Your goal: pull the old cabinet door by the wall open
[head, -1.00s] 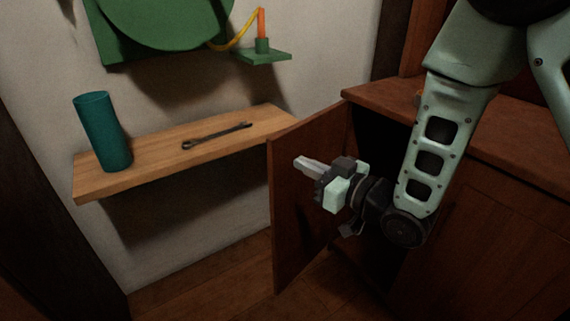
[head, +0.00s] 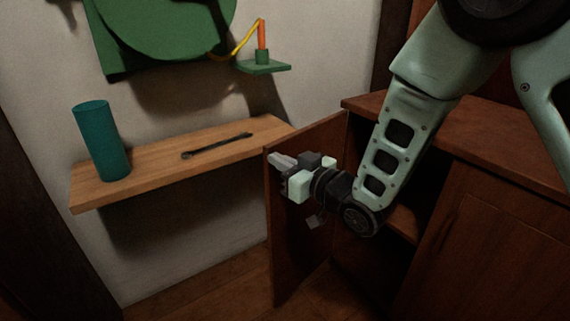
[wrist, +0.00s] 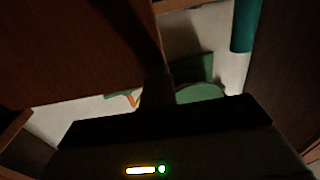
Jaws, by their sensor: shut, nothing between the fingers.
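The old cabinet door (head: 292,240) is a reddish-brown wooden panel, swung well out from the cabinet (head: 470,165) toward the wall. The dark cabinet interior shows to the right of the door. My gripper (head: 279,162) is shut and empty, on the inner side of the door, with its fingertips at the door's upper free edge. Whether the fingers touch the door cannot be told. In the wrist view a large brown panel (wrist: 70,50), which looks like the door, fills the upper left. The fingers are hard to make out there.
A wooden wall shelf (head: 225,153) holds a teal cylinder (head: 102,142) and a dark wrench (head: 217,146), left of the door. A green wall fixture (head: 165,30) hangs above it. A second, closed door (head: 480,250) is at right.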

